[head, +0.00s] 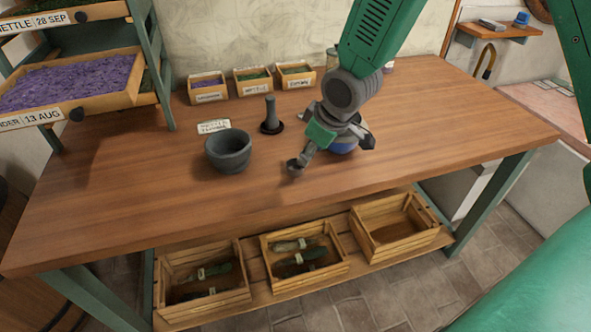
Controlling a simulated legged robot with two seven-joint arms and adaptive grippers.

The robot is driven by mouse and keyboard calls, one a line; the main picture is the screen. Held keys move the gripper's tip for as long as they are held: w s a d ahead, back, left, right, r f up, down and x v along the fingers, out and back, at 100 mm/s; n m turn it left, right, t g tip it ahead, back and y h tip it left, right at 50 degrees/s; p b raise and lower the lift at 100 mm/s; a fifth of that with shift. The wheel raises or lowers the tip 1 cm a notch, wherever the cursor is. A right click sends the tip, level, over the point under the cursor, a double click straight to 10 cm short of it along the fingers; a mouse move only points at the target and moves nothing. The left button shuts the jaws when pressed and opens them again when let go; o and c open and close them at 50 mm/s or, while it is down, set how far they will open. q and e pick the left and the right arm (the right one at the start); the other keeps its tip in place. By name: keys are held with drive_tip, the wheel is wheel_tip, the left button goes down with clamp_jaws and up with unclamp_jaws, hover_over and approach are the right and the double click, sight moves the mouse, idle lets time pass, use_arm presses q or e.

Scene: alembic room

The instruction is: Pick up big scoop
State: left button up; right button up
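My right gripper (338,143) hangs low over the middle of the worktable (440,125). A dark piece with a small round cup, which looks like a scoop (295,167), shows at the gripper's lower left, close to the tabletop. I cannot tell where its handle ends and the finger begins, or whether the fingers are closed on it. A blue object (343,148) shows partly from under the gripper, mostly hidden. My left gripper is not in view.
A dark mortar (228,152) and an upright pestle (270,118) stand left of the gripper. Small labelled boxes (253,82) line the back. Drying trays (70,85) rise at the left. Crates (300,255) sit on the shelf below. The table's right side is clear.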

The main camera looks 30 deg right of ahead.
drive_tip(key=x, duration=0.5)
drive_tip(key=shift+w+d, duration=0.25)
drive_tip(key=shift+s, duration=0.1)
drive_tip(key=shift+c, duration=0.4)
clamp_jaws()
wheel_tip(320, 180, up, 10)
drive_tip(key=shift+r+p, duration=0.1)
drive_tip(key=shift+p, duration=0.3)
